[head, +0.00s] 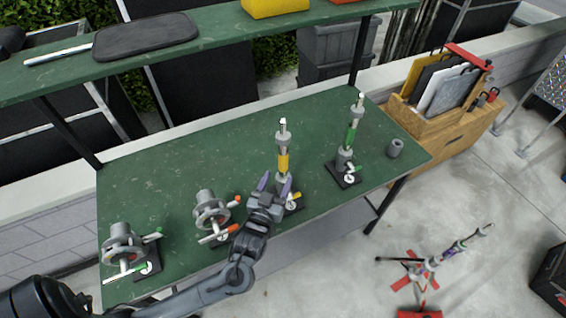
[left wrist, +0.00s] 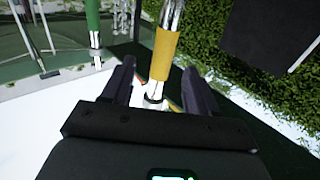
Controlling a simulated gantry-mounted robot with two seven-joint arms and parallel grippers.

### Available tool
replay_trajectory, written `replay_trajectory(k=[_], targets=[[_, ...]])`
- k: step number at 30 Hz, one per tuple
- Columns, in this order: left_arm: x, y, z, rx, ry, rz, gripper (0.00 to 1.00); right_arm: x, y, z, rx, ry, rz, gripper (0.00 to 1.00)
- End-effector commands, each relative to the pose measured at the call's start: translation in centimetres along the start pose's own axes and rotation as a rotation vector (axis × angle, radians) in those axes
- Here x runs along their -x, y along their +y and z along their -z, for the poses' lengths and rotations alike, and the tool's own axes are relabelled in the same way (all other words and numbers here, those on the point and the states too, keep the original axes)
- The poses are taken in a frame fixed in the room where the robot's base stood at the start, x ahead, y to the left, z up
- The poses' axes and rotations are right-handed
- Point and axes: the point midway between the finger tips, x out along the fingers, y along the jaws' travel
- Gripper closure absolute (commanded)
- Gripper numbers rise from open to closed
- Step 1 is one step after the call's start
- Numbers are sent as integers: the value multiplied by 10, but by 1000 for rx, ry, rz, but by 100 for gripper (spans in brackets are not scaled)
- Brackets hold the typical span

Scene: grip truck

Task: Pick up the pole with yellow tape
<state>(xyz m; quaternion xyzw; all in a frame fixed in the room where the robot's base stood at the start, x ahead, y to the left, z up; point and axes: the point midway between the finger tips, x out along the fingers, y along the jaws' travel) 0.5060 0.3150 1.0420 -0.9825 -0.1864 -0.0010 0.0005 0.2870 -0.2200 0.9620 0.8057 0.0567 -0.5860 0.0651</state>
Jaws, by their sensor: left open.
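The pole with yellow tape (head: 283,160) stands upright on a dark base on the green bench. It is a silver and grey pole with a yellow band around its middle. My left gripper (head: 274,186) is open, in front of the lower part of this pole, and hides some of it. In the left wrist view the yellow-taped pole (left wrist: 164,55) rises between the two spread fingers of my left gripper (left wrist: 155,85). Whether the fingers touch the pole cannot be told. My right gripper is not in view.
A similar pole with green tape (head: 351,135) stands to the right, near a small grey cylinder (head: 395,147). Grey clamp-like heads (head: 211,212) with coloured handles stand on the left. A green shelf (head: 220,38) runs above the bench's (head: 150,180) back.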

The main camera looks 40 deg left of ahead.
Motion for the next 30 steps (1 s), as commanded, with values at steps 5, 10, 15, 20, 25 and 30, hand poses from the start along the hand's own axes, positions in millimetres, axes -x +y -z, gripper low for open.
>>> replay_trajectory(k=[5,10,15,20,25,30], targets=[[-22,0,0,-2,1,-2,41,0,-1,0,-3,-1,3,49],[-30,-1,0,0,-1,-1,41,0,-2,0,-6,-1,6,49],[-46,-4,0,-2,0,-1,41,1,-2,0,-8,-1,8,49],[-67,-6,-1,-1,0,-2,41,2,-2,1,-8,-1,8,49],[-79,-6,-2,0,-3,-2,41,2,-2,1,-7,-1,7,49],[-81,-6,-2,1,-3,-3,41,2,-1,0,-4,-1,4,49]])
